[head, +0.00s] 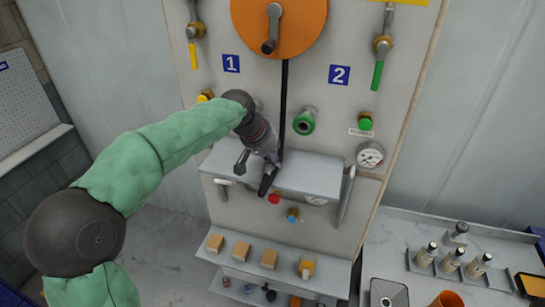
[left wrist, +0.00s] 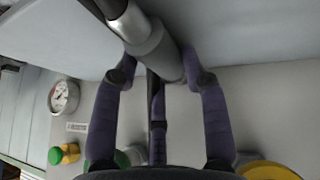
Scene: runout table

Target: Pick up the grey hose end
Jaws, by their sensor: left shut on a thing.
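My left gripper (head: 256,174) reaches in front of the panel, at the grey shelf-like housing below the number signs. In the left wrist view, the left gripper (left wrist: 158,70) has its purple-grey fingers closed on either side of the grey hose end (left wrist: 155,52). The hose end is a thick grey sleeve with a shiny metal part and a dark part beyond it. It runs slantwise between the fingers. In the head view the hose end is mostly hidden by the gripper and I cannot make it out clearly. My right gripper is not in view.
The panel holds an orange reel (head: 300,30), a green-ringed port (head: 304,122), a green knob (head: 366,121) and a pressure gauge (head: 370,155). Several small boxes (head: 242,250) stand on a shelf below. Bottles (head: 450,262) stand on a side table at right.

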